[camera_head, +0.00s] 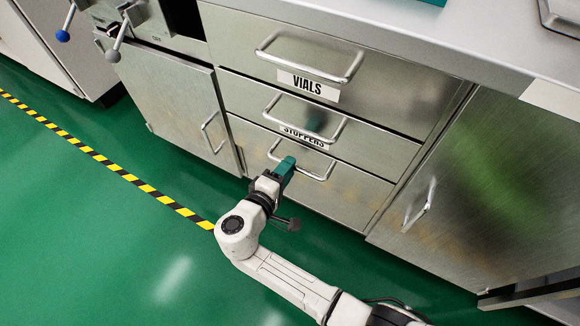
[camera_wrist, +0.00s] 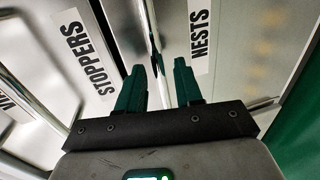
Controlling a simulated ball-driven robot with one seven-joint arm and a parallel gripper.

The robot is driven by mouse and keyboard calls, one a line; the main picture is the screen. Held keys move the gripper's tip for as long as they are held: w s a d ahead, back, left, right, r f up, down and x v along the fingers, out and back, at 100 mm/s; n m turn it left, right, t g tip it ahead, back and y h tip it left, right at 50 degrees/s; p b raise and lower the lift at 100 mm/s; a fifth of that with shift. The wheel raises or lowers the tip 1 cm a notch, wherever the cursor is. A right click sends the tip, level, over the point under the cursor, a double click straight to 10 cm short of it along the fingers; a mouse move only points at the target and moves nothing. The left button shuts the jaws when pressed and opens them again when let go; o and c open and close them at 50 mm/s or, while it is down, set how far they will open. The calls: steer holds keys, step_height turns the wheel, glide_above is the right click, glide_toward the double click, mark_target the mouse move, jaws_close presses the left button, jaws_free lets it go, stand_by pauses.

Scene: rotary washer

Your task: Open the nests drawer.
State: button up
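The nests drawer (camera_head: 343,196) is the lowest of three steel drawers, and its front sits flush in the cabinet. Its bar handle (camera_head: 320,176) is partly hidden by my gripper (camera_head: 289,163) in the head view. In the wrist view the NESTS label (camera_wrist: 201,40) lies to the right of the handle (camera_wrist: 152,42). My gripper's two green fingers (camera_wrist: 159,66) are apart, and the bar runs between them with a visible gap on each side. The label is not visible in the head view.
The vials drawer (camera_head: 370,97) and stoppers drawer (camera_head: 372,152) above are shut, each with a bar handle. Cabinet doors (camera_head: 170,97) stand left and right (camera_head: 490,190). Green floor (camera_head: 110,240) lies open at the left, crossed by a yellow-black stripe (camera_head: 100,158).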

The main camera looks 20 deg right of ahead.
steer(key=shift+x, duration=1.15)
steer(key=shift+c, duration=0.5)
jaws_close()
